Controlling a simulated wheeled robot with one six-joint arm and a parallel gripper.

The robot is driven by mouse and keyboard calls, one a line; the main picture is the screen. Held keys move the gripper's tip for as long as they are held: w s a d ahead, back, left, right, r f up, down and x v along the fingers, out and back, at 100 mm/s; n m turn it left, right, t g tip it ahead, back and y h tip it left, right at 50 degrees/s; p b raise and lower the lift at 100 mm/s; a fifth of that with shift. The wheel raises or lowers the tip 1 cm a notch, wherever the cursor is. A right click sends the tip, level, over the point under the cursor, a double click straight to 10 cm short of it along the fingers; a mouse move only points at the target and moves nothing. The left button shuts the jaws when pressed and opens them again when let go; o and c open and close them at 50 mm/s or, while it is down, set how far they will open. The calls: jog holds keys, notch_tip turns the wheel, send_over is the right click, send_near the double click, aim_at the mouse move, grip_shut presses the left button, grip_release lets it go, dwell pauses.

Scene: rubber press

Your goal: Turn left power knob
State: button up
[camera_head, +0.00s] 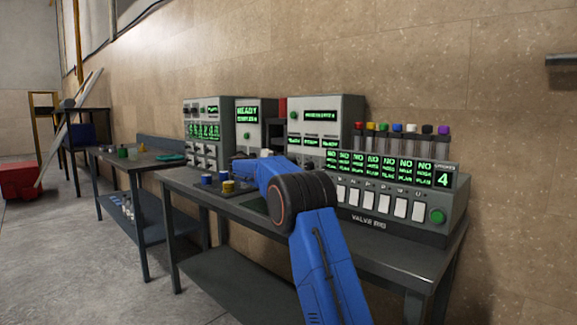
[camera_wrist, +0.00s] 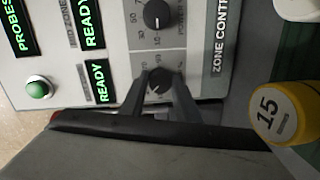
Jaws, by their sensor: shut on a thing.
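Two black dial knobs sit on the grey control panel (camera_wrist: 114,15) marked "ZONE CONTR…", which shows sideways in the wrist view. One knob (camera_wrist: 156,14) is at the top of the picture with its scale clear. The other knob (camera_wrist: 160,82) is lower, on the left side when the panel's lettering is read upright. My gripper (camera_wrist: 160,88) is shut on this lower knob, with a dark finger on either side of it. The knob's base and part of its scale are hidden by the fingers. In the head view my arm hides the gripper and the knobs.
Green "READY" displays (camera_wrist: 94,22) and a green button (camera_wrist: 38,89) are beside the knobs. A yellow weight (camera_wrist: 277,112) marked 15 is close to the gripper's right. The valve rig (camera_head: 412,215) stands right of my arm on the bench.

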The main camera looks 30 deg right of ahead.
jog(key=shift+f, duration=0.15)
jog(key=o, duration=1)
jog(key=shift+o, duration=0.2)
jog(key=shift+a, duration=0.1)
jog(key=v, duration=1.7)
jog(key=shift+a, duration=0.15)
